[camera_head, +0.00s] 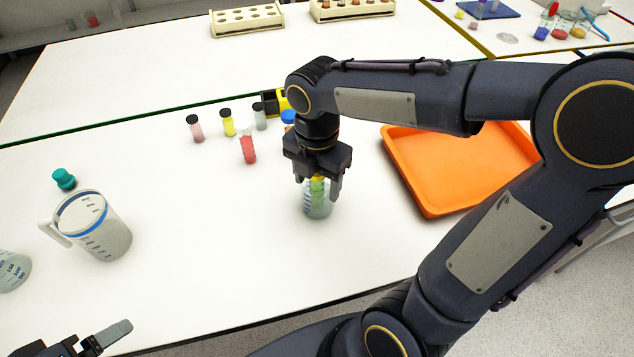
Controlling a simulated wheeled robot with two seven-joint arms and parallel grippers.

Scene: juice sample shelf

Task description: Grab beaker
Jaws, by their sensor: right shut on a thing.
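A small clear glass beaker (318,210) stands near the front middle of the white table. Something yellow-green shows in or through it. My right gripper (317,188) points down from above and is shut on the beaker, with its fingers at the two sides of the rim. The gripper hides part of the beaker's top. My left gripper (105,338) shows only in part at the bottom left corner, away from the beaker. Its opening cannot be made out.
A graduated jug (105,235), another beaker (12,270) and a teal stopper (64,179) are at the left. Several capped vials, including a red one (248,148), stand behind the beaker. An orange tray (455,175) lies at the right, behind my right arm. Sample racks (247,22) stand farther back.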

